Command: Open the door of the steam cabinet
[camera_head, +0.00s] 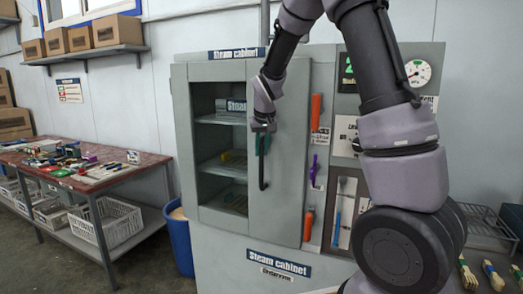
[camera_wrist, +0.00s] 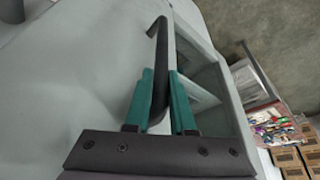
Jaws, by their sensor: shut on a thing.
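The grey steam cabinet (camera_head: 180,150) stands in the middle of the head view. Its pale grey door (camera_head: 285,190) bears a black upright bar handle (camera_head: 262,178) with a bent lower end. My gripper (camera_head: 263,144) is at the upper part of the handle, its teal fingers shut around the bar. In the wrist view my gripper (camera_wrist: 161,75) has one finger on each side of the handle (camera_wrist: 158,55). Left of the handle, shelves (camera_head: 220,165) show in the cabinet through a window or opening. I cannot tell whether the door stands ajar.
A panel with orange (camera_head: 316,112) and purple (camera_head: 314,168) tools and a gauge (camera_head: 418,72) adjoins the cabinet on the right. A blue bin (camera_head: 180,240) and a cluttered red-topped table (camera_head: 125,172) stand left. Brushes (camera_head: 467,273) lie at lower right.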

